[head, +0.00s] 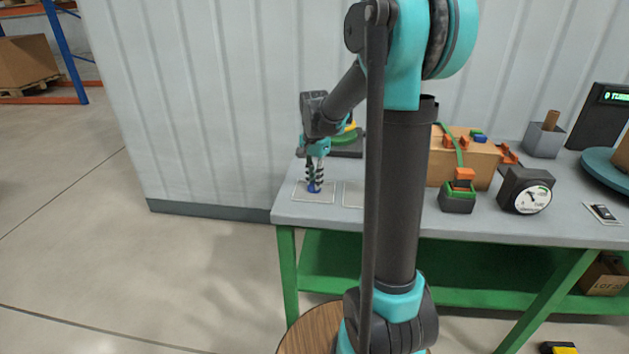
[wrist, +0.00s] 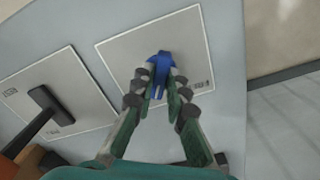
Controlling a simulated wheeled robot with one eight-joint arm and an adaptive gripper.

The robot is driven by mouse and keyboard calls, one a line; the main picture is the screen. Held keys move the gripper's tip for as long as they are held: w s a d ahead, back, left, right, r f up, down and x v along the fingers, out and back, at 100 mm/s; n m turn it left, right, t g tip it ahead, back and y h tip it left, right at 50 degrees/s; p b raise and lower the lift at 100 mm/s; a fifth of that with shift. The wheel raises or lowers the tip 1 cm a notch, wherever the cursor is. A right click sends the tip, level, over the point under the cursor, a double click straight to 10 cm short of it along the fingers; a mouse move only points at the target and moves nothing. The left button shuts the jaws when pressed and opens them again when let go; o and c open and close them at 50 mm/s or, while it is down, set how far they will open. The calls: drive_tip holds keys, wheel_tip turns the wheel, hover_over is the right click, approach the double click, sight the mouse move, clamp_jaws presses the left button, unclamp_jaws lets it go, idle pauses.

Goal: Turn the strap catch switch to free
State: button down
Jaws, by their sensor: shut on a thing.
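My gripper (head: 314,188) is shut on a small blue piece (wrist: 160,64) at the left end of the bench. In the wrist view both fingers (wrist: 155,82) close on it over a pale square plate (wrist: 190,38). Whether it rests on the plate is hard to tell. A green strap (head: 452,146) runs over a cardboard box (head: 478,165). In front of it sits a dark block with green and orange parts (head: 459,196), perhaps the strap catch. A small plate with a black switch-like part (head: 603,212) lies at the right. No switch label is readable.
A dial gauge (head: 530,199) stands right of the dark block. A second pale plate (wrist: 55,95) with a black T-shaped piece (wrist: 45,104) lies beside the first. A grey holder (head: 543,140), dark display (head: 601,112) and blue round table (head: 603,166) stand at the back right.

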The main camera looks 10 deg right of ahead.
drive_tip(key=n, duration=0.4)
drive_tip(key=shift+n, duration=0.3)
drive_tip(key=n, duration=0.3)
drive_tip(key=shift+n, duration=0.3)
drive_tip(key=n, duration=0.3)
drive_tip(key=shift+n, duration=2)
drive_tip(key=c, duration=1.5)
unclamp_jaws()
drive_tip(key=shift+c, duration=0.2)
wheel_tip(320, 180, up, 12)
